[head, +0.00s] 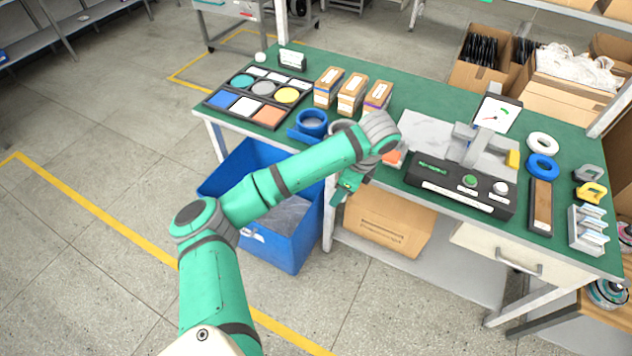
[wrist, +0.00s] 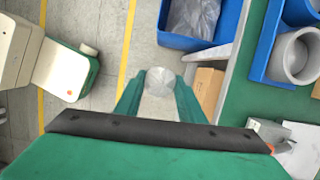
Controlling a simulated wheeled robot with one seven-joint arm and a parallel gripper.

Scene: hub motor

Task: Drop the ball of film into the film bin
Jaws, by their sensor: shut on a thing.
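The ball of film (wrist: 160,82) is a small clear, greyish ball between the fingertips of my gripper (wrist: 159,88) in the wrist view. My gripper is shut on it. In the head view my gripper (head: 345,190) hangs just off the front edge of the green table, and the ball cannot be made out there. The film bin (head: 292,245) is a blue open bin on the floor to the left of my gripper, partly behind my arm. Crumpled film shows inside it. In the wrist view the bin (wrist: 186,40) lies at the top, beyond the fingertips.
The green table (head: 400,92) holds a blue tape ring (head: 312,123), small cartons (head: 352,92), a black control box (head: 460,185) and a tray of coloured discs (head: 235,108). A cardboard box (head: 378,228) stands under the table. Open floor lies left of the bin.

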